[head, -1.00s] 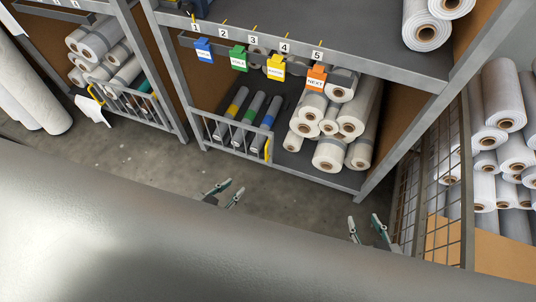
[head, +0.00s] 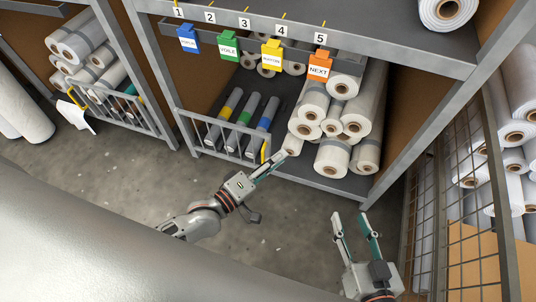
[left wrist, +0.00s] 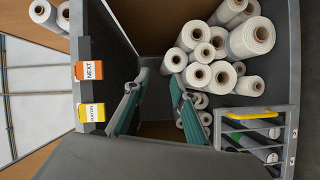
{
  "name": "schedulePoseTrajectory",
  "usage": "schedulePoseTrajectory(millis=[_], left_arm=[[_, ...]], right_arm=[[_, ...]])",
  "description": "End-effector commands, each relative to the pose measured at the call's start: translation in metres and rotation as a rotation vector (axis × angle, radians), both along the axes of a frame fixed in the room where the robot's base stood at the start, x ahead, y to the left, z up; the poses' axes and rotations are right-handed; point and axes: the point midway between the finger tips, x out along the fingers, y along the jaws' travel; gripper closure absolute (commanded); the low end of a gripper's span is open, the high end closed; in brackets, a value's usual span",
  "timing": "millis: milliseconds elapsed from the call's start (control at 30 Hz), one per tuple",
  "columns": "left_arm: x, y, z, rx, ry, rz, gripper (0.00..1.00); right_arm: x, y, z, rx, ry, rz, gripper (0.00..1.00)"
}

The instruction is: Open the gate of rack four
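The gate (head: 222,137) is a grey barred rail across the lower left front of the middle rack, with a yellow handle (head: 265,151) at its right end. It stands upright and looks shut. The left wrist view also shows the gate (left wrist: 270,140) and handle (left wrist: 250,116), at the right. I cannot read a rack number on it. My left gripper (head: 280,157) is open and empty, just right of the handle in the head view and apart from it in the left wrist view (left wrist: 158,78). My right gripper (head: 350,217) is open and empty over the floor.
White rolls (head: 335,125) fill the shelf right of the gate. Coloured tags hang above, including an orange NEXT tag (head: 319,67). A left rack has another gate (head: 120,108). A mesh panel (head: 447,210) stands at right. Floor (head: 120,175) before the racks is clear.

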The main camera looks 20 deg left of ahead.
Motion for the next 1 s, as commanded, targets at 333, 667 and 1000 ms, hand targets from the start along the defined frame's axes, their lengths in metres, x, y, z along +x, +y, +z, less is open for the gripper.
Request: schedulePoseTrajectory(millis=[333,667,1000], left_arm=[[0.049,0.039,-0.152,-0.956,0.407,0.098,0.75],[0.07,0.091,-0.256,-1.58,0.604,0.226,0.75],[0.099,0.099,-0.258,-1.702,0.608,0.231,0.75]], right_arm=[[-0.023,0.033,-0.058,0.258,0.123,-0.048,0.6],[-0.031,0.037,-0.09,0.392,0.217,-0.129,0.6],[-0.027,0.038,-0.085,0.438,0.215,-0.15,0.6]])
